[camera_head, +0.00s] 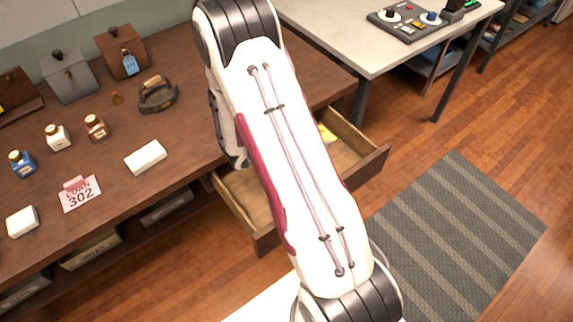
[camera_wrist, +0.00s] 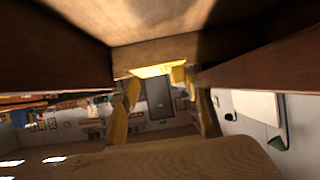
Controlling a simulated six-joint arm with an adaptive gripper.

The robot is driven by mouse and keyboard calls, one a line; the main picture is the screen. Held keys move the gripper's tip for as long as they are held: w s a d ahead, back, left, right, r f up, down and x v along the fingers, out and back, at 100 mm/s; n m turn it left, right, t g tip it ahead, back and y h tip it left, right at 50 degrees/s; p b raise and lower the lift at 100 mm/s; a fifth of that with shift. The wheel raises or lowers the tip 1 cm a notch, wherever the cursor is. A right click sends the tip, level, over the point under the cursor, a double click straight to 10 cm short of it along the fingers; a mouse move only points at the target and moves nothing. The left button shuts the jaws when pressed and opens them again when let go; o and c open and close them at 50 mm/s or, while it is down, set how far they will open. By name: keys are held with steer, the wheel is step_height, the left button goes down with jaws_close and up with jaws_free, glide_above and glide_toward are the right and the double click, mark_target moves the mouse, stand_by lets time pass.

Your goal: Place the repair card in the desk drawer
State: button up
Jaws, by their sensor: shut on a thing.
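The desk drawer (camera_head: 374,165) is pulled open at the desk's right end. A yellow repair card (camera_head: 326,133) shows partly inside it, past the edge of my arm. In the wrist view, my gripper (camera_wrist: 158,88) is low among the drawer's wooden walls (camera_wrist: 150,52). It is shut on the yellow card (camera_wrist: 155,71), which is close to a drawer wall. My arm hides the gripper and the middle of the drawer in the head view. I cannot tell whether the card touches the drawer's bottom.
The wooden desk (camera_head: 110,200) holds a pink loan tag (camera_head: 80,193), white boxes, small bottles and leather bags. A grey table (camera_head: 340,35) with a control panel (camera_head: 408,22) stands at the upper right. A striped rug (camera_head: 460,235) lies on open floor.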

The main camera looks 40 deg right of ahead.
steer(key=shift+f, duration=2.9)
steer(key=shift+f, duration=2.1)
steer(key=o, duration=0.8)
steer(key=shift+f, duration=0.15)
steer(key=shift+r, duration=0.2)
steer(key=shift+v, duration=3.75)
